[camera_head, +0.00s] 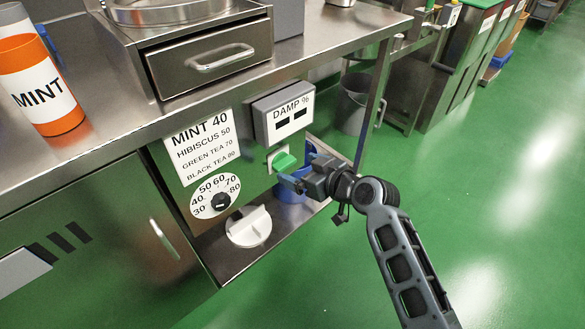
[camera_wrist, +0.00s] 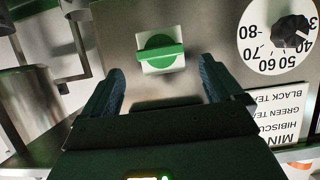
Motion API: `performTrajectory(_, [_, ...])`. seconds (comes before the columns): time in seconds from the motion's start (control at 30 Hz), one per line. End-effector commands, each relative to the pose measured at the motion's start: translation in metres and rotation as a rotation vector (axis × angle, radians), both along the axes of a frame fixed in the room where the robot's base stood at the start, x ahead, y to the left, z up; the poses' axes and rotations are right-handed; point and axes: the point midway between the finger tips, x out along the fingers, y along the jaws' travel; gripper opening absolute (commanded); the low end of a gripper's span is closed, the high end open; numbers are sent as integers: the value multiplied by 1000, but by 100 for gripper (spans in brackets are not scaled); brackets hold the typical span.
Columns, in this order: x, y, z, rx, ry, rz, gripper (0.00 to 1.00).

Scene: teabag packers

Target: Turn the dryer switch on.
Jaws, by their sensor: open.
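The dryer switch (camera_head: 283,161) is a green rotary handle on a white plate, on the steel front panel below the damp display. In the wrist view the switch (camera_wrist: 160,52) shows ahead of my gripper, with its green bar lying nearly level across the picture. My gripper (camera_head: 292,180) is just in front of and slightly below the switch in the head view. Its two blue-grey fingers (camera_wrist: 160,80) are apart, with nothing between them. The fingertips do not appear to touch the switch.
A temperature dial (camera_head: 215,198) and a list of tea settings (camera_head: 202,147) are left of the switch. The damp display box (camera_head: 283,113) juts out above it. A blue container (camera_head: 291,190) is partly hidden behind my gripper.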

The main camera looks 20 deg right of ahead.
Motion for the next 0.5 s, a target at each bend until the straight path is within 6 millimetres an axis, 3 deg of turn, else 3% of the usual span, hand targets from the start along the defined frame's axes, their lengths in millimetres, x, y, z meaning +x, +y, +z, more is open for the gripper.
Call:
performTrajectory(0.2, [25, 9, -11, -1, 0, 1, 94])
performTrajectory(0.5, [33, 11, -15, 0, 0, 0, 94])
